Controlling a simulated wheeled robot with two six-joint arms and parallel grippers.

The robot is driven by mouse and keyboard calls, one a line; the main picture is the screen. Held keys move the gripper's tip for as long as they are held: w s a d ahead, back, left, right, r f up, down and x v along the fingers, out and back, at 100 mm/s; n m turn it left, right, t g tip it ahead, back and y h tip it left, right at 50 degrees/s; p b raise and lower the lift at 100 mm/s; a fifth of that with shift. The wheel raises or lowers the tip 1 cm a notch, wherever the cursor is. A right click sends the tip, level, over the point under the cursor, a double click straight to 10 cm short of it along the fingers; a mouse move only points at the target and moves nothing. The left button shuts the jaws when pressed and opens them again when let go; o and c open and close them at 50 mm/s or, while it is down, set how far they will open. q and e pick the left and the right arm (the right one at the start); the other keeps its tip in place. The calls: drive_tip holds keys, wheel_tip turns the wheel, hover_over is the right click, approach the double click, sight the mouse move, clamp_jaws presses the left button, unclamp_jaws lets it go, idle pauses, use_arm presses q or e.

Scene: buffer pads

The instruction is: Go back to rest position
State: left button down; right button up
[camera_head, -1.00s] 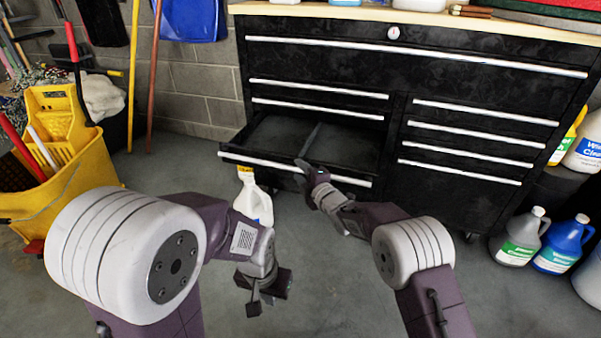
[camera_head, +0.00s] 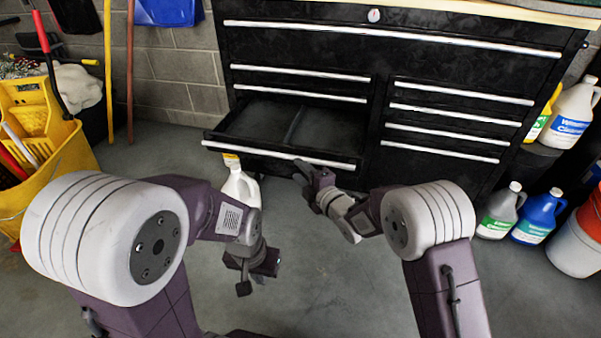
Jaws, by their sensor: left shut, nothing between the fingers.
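My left gripper (camera_head: 252,280) hangs low in front of the cabinet, over the grey floor, shut and empty. My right gripper (camera_head: 305,174) points at the front of an open drawer (camera_head: 255,149). Its tip overlaps the drawer's lower front edge in the picture, and I cannot tell whether it touches. Its fingers are too small and angled to show whether they are open. The drawer is pulled out of the black tool cabinet (camera_head: 440,65), has a divider, and looks empty.
A white jug (camera_head: 240,187) stands on the floor below the open drawer, close to my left arm. A yellow mop bucket (camera_head: 65,165) is at the left. A grey jug (camera_head: 499,212) and a blue jug (camera_head: 537,218) stand at the right. The middle floor is clear.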

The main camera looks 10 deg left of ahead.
idle(0.3)
drive_tip(key=w+d+r+m+t+h+p, duration=0.35)
drive_tip(key=d+r+p, duration=0.25)
drive_tip(key=d+r, duration=0.85)
drive_tip(key=s+d+r+m+h+p, duration=0.2)
drive_tip(key=d+m+h, duration=0.15)
drive_tip(key=d, duration=0.35)
drive_tip(key=s+d+f+m+g+h+p, duration=0.25)
drive_tip(key=s+d+f+m+g, duration=0.3)
drive_tip(key=s+d+m, duration=0.3)
drive_tip(key=s+d+f+m+g+h, duration=0.1)
drive_tip(key=s+f+m+g, duration=0.35)
drive_tip(key=s, duration=0.65)
drive_tip(key=s+d+f+m+g+h, duration=0.1)
drive_tip(key=s+f+m+g, duration=0.4)
drive_tip(key=s, duration=0.5)
wheel_tip(320, 180, up, 37)
drive_tip(key=p, duration=3.7)
drive_tip(key=shift+t+p, duration=0.3)
drive_tip(key=shift+t, duration=0.15)
